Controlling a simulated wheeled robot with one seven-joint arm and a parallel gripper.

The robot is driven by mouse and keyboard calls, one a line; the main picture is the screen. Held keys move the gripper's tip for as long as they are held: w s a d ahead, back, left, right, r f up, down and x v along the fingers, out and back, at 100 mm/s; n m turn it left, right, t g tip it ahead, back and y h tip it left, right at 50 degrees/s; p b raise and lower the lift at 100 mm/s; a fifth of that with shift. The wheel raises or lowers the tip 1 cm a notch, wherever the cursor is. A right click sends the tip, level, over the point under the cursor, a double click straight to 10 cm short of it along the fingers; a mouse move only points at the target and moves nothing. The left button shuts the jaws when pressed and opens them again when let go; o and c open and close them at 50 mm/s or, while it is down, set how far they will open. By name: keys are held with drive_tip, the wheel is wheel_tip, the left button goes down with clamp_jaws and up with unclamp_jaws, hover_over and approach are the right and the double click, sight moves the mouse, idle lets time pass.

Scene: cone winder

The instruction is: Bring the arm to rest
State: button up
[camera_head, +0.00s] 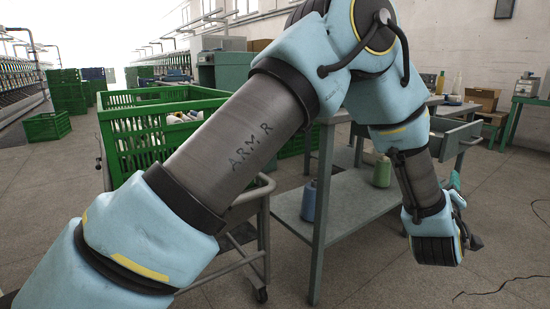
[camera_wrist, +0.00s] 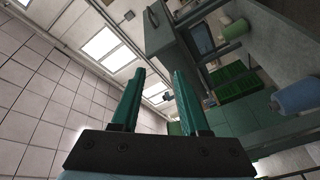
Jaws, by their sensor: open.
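My arm crosses the head view from the lower left to the top, then bends down at the right, beside a grey work table (camera_head: 345,208). My gripper (camera_head: 455,181) is partly hidden there by my wrist; only its teal tips show, to the right of the table. In the wrist view my gripper (camera_wrist: 158,78) has its two teal fingers apart with nothing between them. That view is tilted and looks toward the wall and bright windows (camera_wrist: 100,45).
On the table's lower shelf stand a blue cone (camera_head: 308,200) and a green cone (camera_head: 382,171). Green crates (camera_head: 130,155) with cones stand at left on a trolley (camera_head: 262,235). A bench (camera_head: 525,103) stands far right.

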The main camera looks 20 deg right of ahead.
drive_tip(key=w+a+f+m+y, duration=0.1)
drive_tip(key=w+a+y, duration=0.1)
drive_tip(key=w+a, duration=0.5)
drive_tip(key=w+a+f+m+y, duration=0.15)
drive_tip(key=w+a, duration=0.35)
drive_tip(key=w, duration=0.5)
drive_tip(key=w+a+f+g+y, duration=0.1)
drive_tip(key=w+a+y, duration=0.25)
drive_tip(key=a, duration=0.45)
drive_tip(key=w+a+f+g+y, duration=0.15)
drive_tip(key=w+a, duration=0.25)
drive_tip(key=a, duration=0.4)
drive_tip(key=a+f+n+g+y, duration=0.15)
drive_tip(key=a+y, duration=0.25)
drive_tip(key=a, duration=1.4)
drive_tip(key=s+a+g+y, duration=0.1)
drive_tip(key=s+a+g, duration=0.1)
drive_tip(key=s+a, duration=0.5)
drive_tip(key=s+a+g+y, duration=0.2)
drive_tip(key=s+a, duration=0.2)
drive_tip(key=a, duration=0.7)
wheel_tip(320, 180, up, 26)
drive_tip(key=p, duration=2.6)
drive_tip(key=shift+s+a+n+g+p, duration=0.3)
drive_tip(key=shift+s+a+n, duration=0.1)
